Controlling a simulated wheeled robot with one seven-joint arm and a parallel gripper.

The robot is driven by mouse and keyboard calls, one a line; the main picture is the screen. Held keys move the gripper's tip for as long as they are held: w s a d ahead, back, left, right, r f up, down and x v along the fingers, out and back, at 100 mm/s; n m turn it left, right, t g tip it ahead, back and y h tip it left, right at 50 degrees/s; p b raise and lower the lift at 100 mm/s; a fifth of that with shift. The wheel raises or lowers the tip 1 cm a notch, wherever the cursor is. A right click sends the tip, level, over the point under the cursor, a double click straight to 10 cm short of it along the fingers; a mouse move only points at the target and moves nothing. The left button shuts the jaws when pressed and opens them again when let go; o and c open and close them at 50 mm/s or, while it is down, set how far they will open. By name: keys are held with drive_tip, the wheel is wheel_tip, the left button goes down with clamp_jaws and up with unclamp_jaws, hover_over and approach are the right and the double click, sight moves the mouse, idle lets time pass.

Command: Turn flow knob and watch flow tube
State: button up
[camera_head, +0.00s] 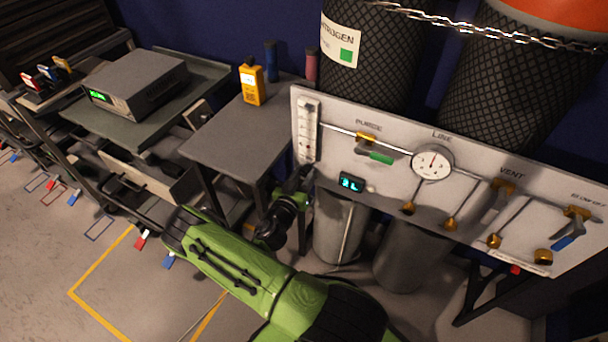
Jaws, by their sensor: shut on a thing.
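The flow tube (307,130) is a clear, upright tube with scale marks at the left end of the white panel (395,185). My green arm reaches up to the panel's lower left corner. My dark gripper (304,177) is at the foot of the flow tube, shut on the flow knob there. The knob itself is hidden by the fingers and too small to make out. The level in the tube is too small to read. A small display with cyan digits (351,184) sits right of the gripper.
The panel also carries a purge valve with green handle (378,158), a round line gauge (432,162), a vent valve (500,192) and a blue-handled valve (567,238). Gas cylinders (375,60) stand behind it. A table (232,140) with a yellow meter (252,82) is left.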

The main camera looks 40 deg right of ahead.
drive_tip(key=n+p, duration=0.1)
drive_tip(key=n, duration=0.4)
drive_tip(key=shift+r+p, duration=0.1)
drive_tip(key=shift+p, duration=0.3)
drive_tip(key=n+p, duration=0.1)
drive_tip(key=n, duration=0.2)
drive_tip(key=shift+w, duration=0.1)
drive_tip(key=n, duration=0.3)
drive_tip(key=shift+a+n+g+y+p, duration=0.1)
drive_tip(key=shift+n+g+y+p, duration=0.2)
drive_tip(key=shift+n+g+p, duration=0.1)
drive_tip(key=n, duration=0.4)
drive_tip(key=n+p, duration=0.1)
drive_tip(key=n, duration=0.3)
drive_tip(key=shift+f+g, duration=0.2)
drive_tip(key=shift+g, duration=0.2)
drive_tip(key=n, duration=0.3)
drive_tip(key=shift+n, duration=0.4)
drive_tip(key=n+h, duration=0.1)
drive_tip(key=n, duration=0.3)
drive_tip(key=shift+f+g, duration=0.1)
drive_tip(key=shift+g, duration=0.2)
drive_tip(key=shift+n, duration=2)
